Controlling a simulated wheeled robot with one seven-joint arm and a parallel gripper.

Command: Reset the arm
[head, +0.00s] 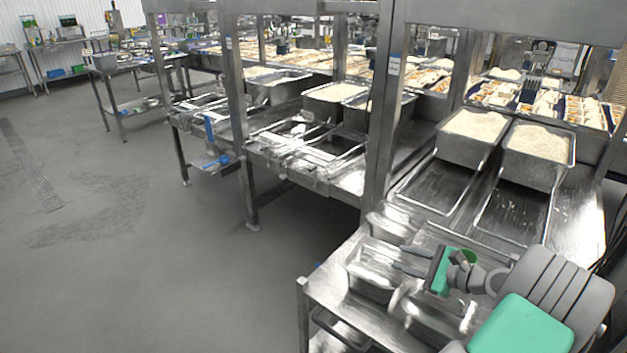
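My arm (535,300), grey and green, reaches in from the lower right of the head view. My gripper (403,258) points left, above the steel table's near end. Its two dark fingers stand apart with nothing visible between them, so it looks open and empty. Small steel pans (372,276) lie below and beside it; I cannot tell the exact height between them. My arm hides part of the table behind and below it.
Two steel pans of rice, a left one (473,137) and a right one (540,142), stand at the back of the table. Steel posts (385,110) rise behind the gripper. Food trays (548,103) line the far side. The grey floor (150,250) at left is clear.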

